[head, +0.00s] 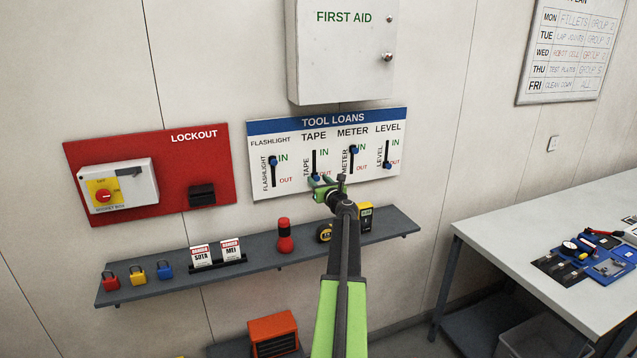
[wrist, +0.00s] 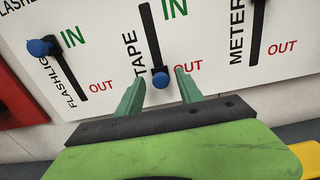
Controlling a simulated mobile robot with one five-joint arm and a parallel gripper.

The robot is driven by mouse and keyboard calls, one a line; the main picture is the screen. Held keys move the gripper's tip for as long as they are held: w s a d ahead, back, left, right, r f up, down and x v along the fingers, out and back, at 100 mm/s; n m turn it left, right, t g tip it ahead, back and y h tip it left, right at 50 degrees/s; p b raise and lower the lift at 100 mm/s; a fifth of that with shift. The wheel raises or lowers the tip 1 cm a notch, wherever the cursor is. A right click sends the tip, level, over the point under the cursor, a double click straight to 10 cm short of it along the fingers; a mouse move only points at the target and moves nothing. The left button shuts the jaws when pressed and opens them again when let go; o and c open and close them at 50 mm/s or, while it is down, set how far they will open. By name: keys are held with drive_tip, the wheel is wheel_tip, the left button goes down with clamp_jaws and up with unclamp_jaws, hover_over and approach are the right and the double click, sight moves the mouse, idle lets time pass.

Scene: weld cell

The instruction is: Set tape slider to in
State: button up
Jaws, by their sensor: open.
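The tool loans board (head: 258,185) hangs on the wall with vertical sliders for flashlight, tape, meter and level. The tape slider's blue knob (wrist: 160,80) is at the bottom of its black slot (wrist: 150,35), beside OUT, with IN at the top. My gripper (wrist: 160,88) is open, with one green finger on each side of the tape knob. I cannot tell whether either finger touches it. In the head view my gripper (head: 323,184) covers the lower end of the tape slot.
The flashlight knob (wrist: 40,47) and the meter knob (head: 354,149) are up beside IN; the level knob (head: 387,165) is down. A shelf (head: 255,262) below holds a tape measure (head: 323,233), padlocks and a red flashlight (head: 284,237). A first aid cabinet (head: 343,60) hangs above.

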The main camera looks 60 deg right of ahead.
clamp_jaws()
idle(1.4)
